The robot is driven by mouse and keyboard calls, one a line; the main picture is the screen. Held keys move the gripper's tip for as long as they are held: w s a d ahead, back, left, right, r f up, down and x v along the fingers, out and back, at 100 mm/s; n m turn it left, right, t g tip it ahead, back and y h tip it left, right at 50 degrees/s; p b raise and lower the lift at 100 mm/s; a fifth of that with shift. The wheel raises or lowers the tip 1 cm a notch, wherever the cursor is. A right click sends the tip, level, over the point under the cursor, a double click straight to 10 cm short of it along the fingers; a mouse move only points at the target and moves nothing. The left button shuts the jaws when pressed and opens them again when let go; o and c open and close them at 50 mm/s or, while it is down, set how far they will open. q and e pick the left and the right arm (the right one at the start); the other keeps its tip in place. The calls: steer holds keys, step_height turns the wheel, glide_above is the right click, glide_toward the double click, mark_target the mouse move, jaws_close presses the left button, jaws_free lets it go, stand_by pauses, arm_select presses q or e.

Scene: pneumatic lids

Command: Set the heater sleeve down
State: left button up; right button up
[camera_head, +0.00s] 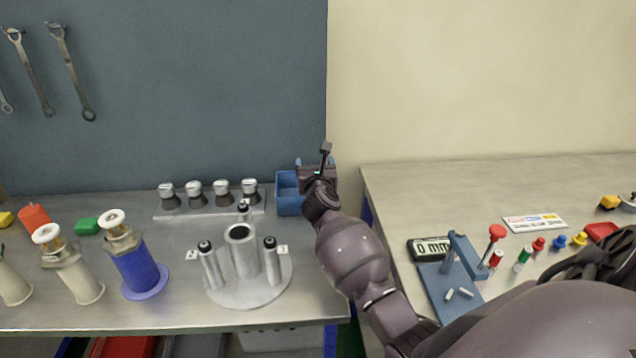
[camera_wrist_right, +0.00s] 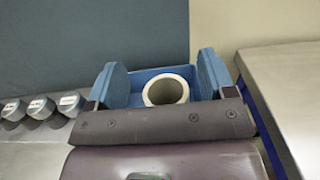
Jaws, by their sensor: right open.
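A pale hollow cylinder, which looks like the heater sleeve (camera_wrist_right: 149,94), stands open end up in the blue bin (camera_wrist_right: 138,82) in the right wrist view. My right gripper (camera_head: 315,165) is over the right part of this bin, which also shows in the head view (camera_head: 288,205), at the table's back right. Its blue-padded fingers (camera_wrist_right: 162,78) are spread wide on either side of the sleeve, with gaps between. The sleeve's lower part is hidden in the wrist view, and in the head view my gripper hides it. My left gripper is not in view.
Left of the bin is a rack (camera_head: 210,203) of several grey-capped knobs. In front stands a round metal fixture (camera_head: 240,285) with upright cylinders. Spools (camera_head: 138,265) stand further left. A gap separates the right table (camera_head: 400,185), which holds a blue press stand (camera_head: 450,290).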

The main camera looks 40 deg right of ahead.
steer(key=v, duration=1.1)
steer(key=shift+p, duration=0.3)
steer(key=shift+s+a+f, duration=0.1)
steer(key=shift+f, duration=0.15)
